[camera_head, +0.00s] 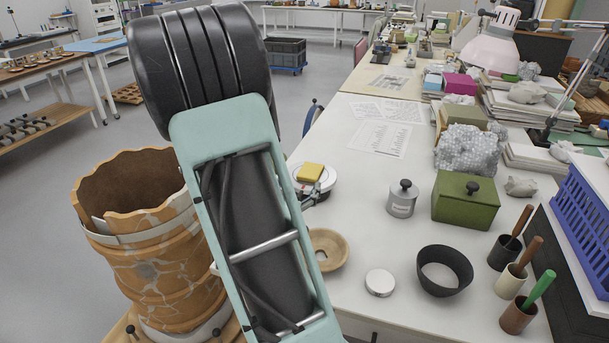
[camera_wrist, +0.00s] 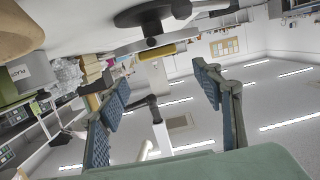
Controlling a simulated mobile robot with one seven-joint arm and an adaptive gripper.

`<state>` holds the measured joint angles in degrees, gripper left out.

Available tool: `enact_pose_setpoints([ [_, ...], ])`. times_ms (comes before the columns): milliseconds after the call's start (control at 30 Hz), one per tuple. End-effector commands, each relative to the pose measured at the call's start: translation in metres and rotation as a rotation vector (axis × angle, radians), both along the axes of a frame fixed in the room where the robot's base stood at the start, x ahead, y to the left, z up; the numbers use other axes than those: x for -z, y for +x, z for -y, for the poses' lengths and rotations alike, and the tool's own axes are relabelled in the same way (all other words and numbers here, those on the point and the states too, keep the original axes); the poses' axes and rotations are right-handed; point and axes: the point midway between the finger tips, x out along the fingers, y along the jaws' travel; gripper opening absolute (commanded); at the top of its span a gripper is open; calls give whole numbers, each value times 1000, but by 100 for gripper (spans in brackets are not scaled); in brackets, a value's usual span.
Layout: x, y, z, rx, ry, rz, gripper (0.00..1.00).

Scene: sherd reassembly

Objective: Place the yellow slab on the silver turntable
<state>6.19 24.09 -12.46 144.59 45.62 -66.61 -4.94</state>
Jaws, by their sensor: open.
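The yellow slab (camera_head: 311,172) appears to lie flat on the silver turntable (camera_head: 325,184) near the table's left edge, just right of my arm. In the wrist view, the picture is upside down. The yellow slab (camera_wrist: 162,52) shows edge-on beside the dark underside of a round disc (camera_wrist: 145,15), seemingly the turntable. Exact contact cannot be told there. My gripper (camera_wrist: 160,92) is open, its two padded fingers wide apart with nothing between them. The slab lies beyond the gap. In the head view my arm hides most of the gripper.
A large cracked pot (camera_head: 150,265) stands left of my arm. A wooden dish (camera_head: 328,249), a grey canister (camera_head: 402,200), a black bowl (camera_head: 444,288) and a green box (camera_head: 465,202) stand on the table. Bare tabletop lies around the paper sheets (camera_head: 382,137).

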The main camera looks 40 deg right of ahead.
Motion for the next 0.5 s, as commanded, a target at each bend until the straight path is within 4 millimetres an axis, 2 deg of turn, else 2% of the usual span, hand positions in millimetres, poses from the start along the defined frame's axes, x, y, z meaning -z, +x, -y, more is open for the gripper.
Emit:
enact_pose_setpoints([
  [33,-6,-2,-3,1,0,-5,60],
  [500,-8,-10,-20,3,0,-4,60],
])
